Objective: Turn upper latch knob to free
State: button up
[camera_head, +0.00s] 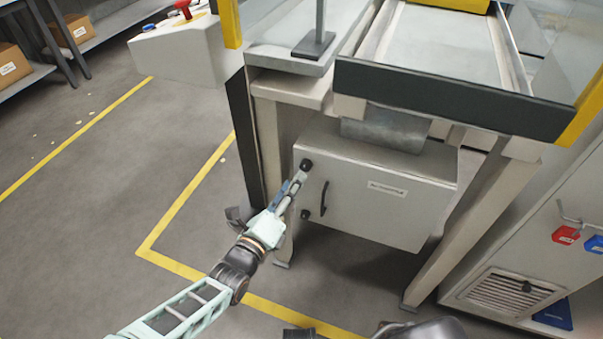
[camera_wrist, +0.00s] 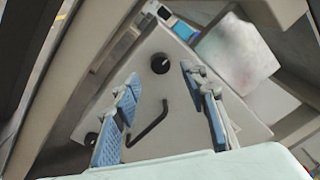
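The upper latch knob (camera_head: 306,165) is round and black, at the upper left of a grey cabinet door (camera_head: 400,218). In the wrist view the knob (camera_wrist: 160,63) shows a small pale mark and lies beyond my fingertips, between them in the picture. My gripper (camera_head: 299,179) is just below and in front of the upper knob in the head view. Its blue-padded fingers (camera_wrist: 160,72) are spread apart with nothing between them. I cannot tell the exact gap to the knob. A lower black knob (camera_head: 305,214) sits below on the same door edge.
A black bar handle (camera_head: 324,198) stands out from the door close to the knobs; it also shows in the wrist view (camera_wrist: 148,127). The machine's table edge (camera_head: 440,97) overhangs the cabinet, and a leg (camera_head: 272,150) stands at its left. Open floor lies to the left.

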aim_at(304, 168)
jog(key=x, duration=0.5)
jog(key=shift+w+d+b, duration=0.15)
jog(key=shift+w+b, duration=0.15)
jog(key=shift+b, duration=0.05)
grip_shut()
